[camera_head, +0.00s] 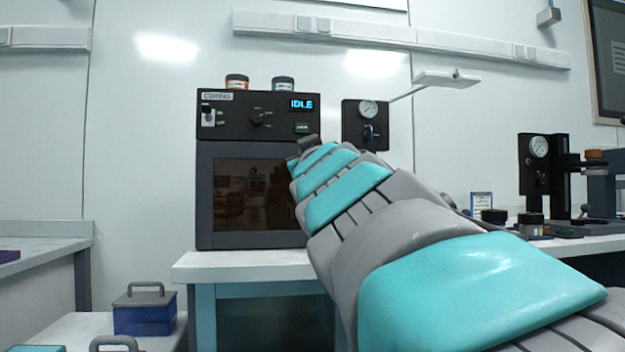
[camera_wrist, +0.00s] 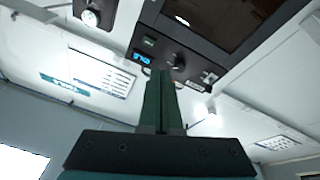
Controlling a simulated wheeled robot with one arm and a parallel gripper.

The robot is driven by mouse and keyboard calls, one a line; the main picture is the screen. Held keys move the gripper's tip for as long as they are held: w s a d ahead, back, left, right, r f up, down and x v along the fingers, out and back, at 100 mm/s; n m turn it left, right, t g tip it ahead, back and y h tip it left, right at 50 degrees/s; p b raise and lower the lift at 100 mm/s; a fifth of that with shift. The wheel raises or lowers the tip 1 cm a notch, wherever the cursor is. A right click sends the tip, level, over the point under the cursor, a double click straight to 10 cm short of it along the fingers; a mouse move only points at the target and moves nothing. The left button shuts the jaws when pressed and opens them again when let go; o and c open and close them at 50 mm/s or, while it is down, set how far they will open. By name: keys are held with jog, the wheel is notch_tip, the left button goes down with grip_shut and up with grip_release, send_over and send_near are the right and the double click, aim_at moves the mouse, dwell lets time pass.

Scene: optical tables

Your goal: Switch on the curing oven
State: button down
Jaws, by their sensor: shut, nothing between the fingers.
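The curing oven (camera_head: 204,190) is a dark box on a white-topped bench, with its windowed door closed. Its panel has a CURING label, a display (camera_head: 302,104) reading IDLE, a knob (camera_head: 258,117), a small green-lit element (camera_head: 302,128) and a switch (camera_head: 207,115) at the left. In the wrist view the panel appears turned over, with the knob (camera_wrist: 176,62), display (camera_wrist: 141,59) and switch (camera_wrist: 209,78). My gripper (camera_wrist: 162,73) is shut and empty, in front of the panel. Contact cannot be told. In the head view, my arm covers the oven's lower right.
Two jars (camera_head: 237,81) stand on the oven. A gauge unit (camera_head: 366,125) is close on its right, with another gauge stand (camera_head: 541,165) farther right. A blue lidded box (camera_head: 145,313) sits lower left. The wall left of the oven is clear.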

jog(key=w+d+f+m+g+h, duration=0.1)
jog(key=w+d+f+h, duration=0.1)
jog(key=d+f, duration=0.1)
jog(key=shift+d+f+m+p, duration=0.3)
jog(key=shift+d+f+p, duration=0.1)
jog(key=shift+f, duration=0.3)
jog(key=s+d+f+m+g+h+p, duration=0.1)
jog(key=s+d+f+g+p, duration=0.2)
jog(key=f, duration=0.6)
jog(key=s+d+f+m+g+h+p, duration=0.1)
jog(key=s+d+f+m+g+h, duration=0.15)
jog(key=d+f+g, duration=0.4)
jog(key=s+d+f+m+g+p, duration=0.1)
jog(key=s+d+f, duration=0.25)
jog(key=f, duration=0.75)
jog(key=s+a+f+g+p, duration=0.1)
jog(key=s+f+g, duration=0.2)
jog(key=s, duration=0.7)
jog(key=s+a+f+g+y+p, duration=0.1)
jog(key=s+f+g, duration=0.3)
jog(key=s+f, duration=0.4)
jog(key=s+a+f+g+y+p, duration=0.1)
jog(key=s+f, duration=0.5)
jog(key=s, duration=0.7)
jog(key=a+g+p, duration=0.1)
jog(key=g+p, duration=0.1)
jog(key=g, duration=0.1)
jog(key=shift+s+f, duration=0.15)
